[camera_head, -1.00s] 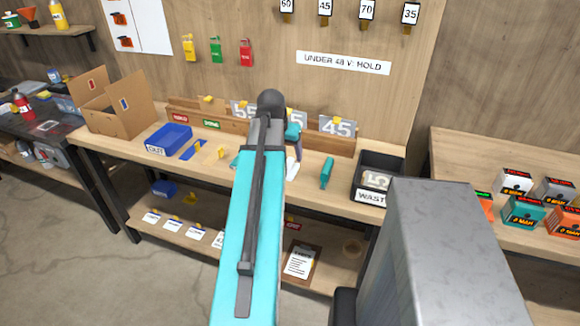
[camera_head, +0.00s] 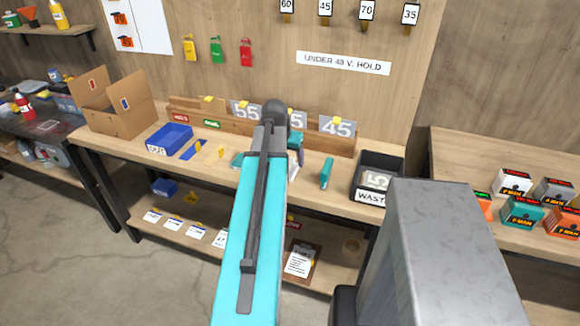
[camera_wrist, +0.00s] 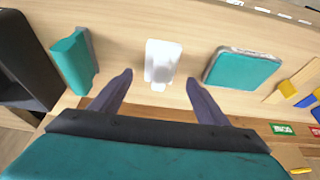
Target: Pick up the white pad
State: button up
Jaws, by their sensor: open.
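The white pad (camera_wrist: 162,60) lies on the wooden bench top in the wrist view, a small pale rounded rectangle with a narrower end toward me. My gripper (camera_wrist: 158,82) is open, and its two dark fingers point toward the pad. The pad sits a little beyond the fingertips, roughly centred between them, and nothing is held. In the head view my arm hides the pad and most of the gripper.
A teal block (camera_wrist: 74,62) lies left of the pad and a teal pad with a grey edge (camera_wrist: 243,68) lies right. The dark waste bin (camera_head: 378,175) stands at the bench's right end. A blue tray (camera_head: 169,139) and yellow pieces lie left. Number plates (camera_head: 337,126) stand behind.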

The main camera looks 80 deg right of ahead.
aim_at(289, 162)
jog(key=shift+p+x, duration=0.55)
jog(key=shift+x, duration=1.5)
jog(key=shift+s+d+r, duration=0.1)
jog(key=shift+s, duration=0.05)
jog(key=c, duration=1.1)
jog(key=shift+c, duration=0.2)
jog(key=shift+r, duration=0.2)
jog(key=shift+r+b, duration=0.7)
jog(key=shift+r, duration=0.9)
jog(key=a, duration=0.3)
jog(key=s+a+b, duration=0.1)
jog(key=a, duration=0.3)
jog(key=s+a+b, duration=0.1)
jog(key=a, duration=0.2)
jog(key=shift+s+a+r, duration=0.15)
jog(key=shift+a+r, duration=0.05)
jog(key=shift+r, duration=0.2)
jog(key=shift+b, duration=0.8)
jog(key=shift+b, duration=0.4)
